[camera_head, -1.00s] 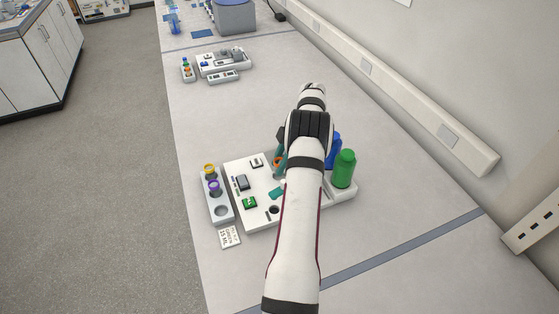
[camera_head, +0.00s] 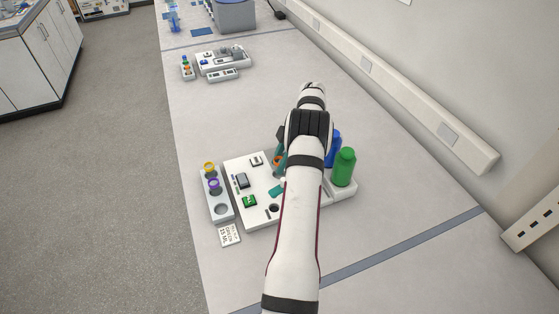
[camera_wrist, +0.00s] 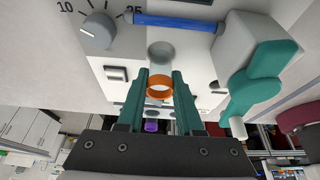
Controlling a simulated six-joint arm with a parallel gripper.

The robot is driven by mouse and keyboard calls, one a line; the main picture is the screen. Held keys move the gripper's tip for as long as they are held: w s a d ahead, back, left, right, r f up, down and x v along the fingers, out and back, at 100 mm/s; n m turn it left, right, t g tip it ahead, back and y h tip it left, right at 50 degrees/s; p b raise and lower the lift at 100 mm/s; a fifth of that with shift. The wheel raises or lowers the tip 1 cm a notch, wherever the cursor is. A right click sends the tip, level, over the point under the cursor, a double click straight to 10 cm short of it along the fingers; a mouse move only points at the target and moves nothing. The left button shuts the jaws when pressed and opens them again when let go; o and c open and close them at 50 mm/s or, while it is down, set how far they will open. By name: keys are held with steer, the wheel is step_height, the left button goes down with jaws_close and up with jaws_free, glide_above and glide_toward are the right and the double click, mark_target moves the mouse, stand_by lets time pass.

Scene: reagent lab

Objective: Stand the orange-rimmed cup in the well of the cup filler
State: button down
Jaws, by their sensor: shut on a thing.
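The orange-rimmed cup (camera_wrist: 160,92) is between the teal fingers of my gripper (camera_wrist: 161,80) in the wrist view. My gripper is shut on it. Only its orange rim shows clearly. A round grey shape (camera_wrist: 160,50) lies just beyond the rim; I cannot tell whether it is the well. In the head view a bit of the orange rim (camera_head: 278,161) shows beside my arm, over the cup filler (camera_head: 235,172). My arm hides the filler's middle, so I cannot tell whether the cup touches it. The filler's dial (camera_wrist: 98,31) and a teal part (camera_wrist: 262,82) show in the wrist view.
A grey rack (camera_head: 221,211) left of the filler holds a yellow-rimmed cup (camera_head: 209,167) and a purple-rimmed cup (camera_head: 214,185); its front hole is empty. A label card (camera_head: 229,235) lies before it. Green (camera_head: 344,167) and blue (camera_head: 333,150) bottles stand at the right.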

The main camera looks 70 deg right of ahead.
steer(key=shift+f, duration=0.5)
steer(key=shift+f, duration=0.2)
steer(key=shift+f, duration=0.25)
steer(key=shift+c, duration=2.4)
jaws_free()
steer(key=shift+o, duration=0.2)
steer(key=shift+o, duration=1.4)
steer(key=shift+s+r, duration=0.1)
